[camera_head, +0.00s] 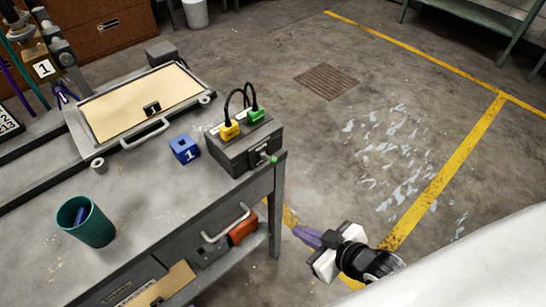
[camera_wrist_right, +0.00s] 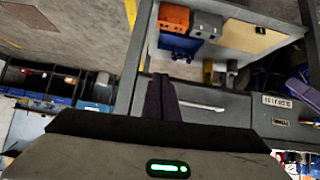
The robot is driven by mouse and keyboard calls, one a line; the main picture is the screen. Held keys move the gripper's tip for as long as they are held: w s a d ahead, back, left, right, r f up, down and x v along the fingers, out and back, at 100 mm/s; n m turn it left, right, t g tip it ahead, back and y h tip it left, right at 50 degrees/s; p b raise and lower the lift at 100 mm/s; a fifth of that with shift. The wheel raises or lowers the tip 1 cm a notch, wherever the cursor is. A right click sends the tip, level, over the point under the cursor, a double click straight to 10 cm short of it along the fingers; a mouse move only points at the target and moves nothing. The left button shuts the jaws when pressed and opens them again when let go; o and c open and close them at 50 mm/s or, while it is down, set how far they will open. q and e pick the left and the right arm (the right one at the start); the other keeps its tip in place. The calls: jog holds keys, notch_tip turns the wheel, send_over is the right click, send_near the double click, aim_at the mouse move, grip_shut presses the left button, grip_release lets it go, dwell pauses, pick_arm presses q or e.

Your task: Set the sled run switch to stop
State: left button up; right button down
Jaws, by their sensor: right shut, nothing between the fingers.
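A dark control box (camera_head: 243,146) sits at the right end of the bench, with a yellow plug (camera_head: 229,130) and a green plug (camera_head: 255,115) on top. A small lever with a green tip (camera_head: 273,159) sticks out of its front right side; I cannot read its marked positions, nor tell for sure that it is the run switch. My right gripper (camera_head: 304,236) is shut and empty, in the air off the bench's right end, below and right of the box and apart from it. Its purple fingers (camera_wrist_right: 161,98) show together in the right wrist view. My left gripper is not in view.
The grey bench (camera_head: 140,215) holds a tan board in a framed sled (camera_head: 146,104), a blue block marked 1 (camera_head: 184,149) and a teal cup (camera_head: 86,222). An orange box (camera_head: 243,231) lies on the shelf below. The floor right of the bench is open.

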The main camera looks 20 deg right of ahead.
jog(key=w+r+n+t+y, duration=0.15)
jog(key=w+r+n, duration=0.35)
jog(key=r, duration=0.6)
notch_tip(320, 180, up, 13)
jog(key=a+n+g+y, duration=0.1)
jog(key=n+g+y, duration=0.1)
jog(key=n, duration=0.5)
jog(key=shift+s+a+r, duration=0.2)
jog(key=shift+a, duration=0.1)
jog(key=shift+b, duration=0.35)
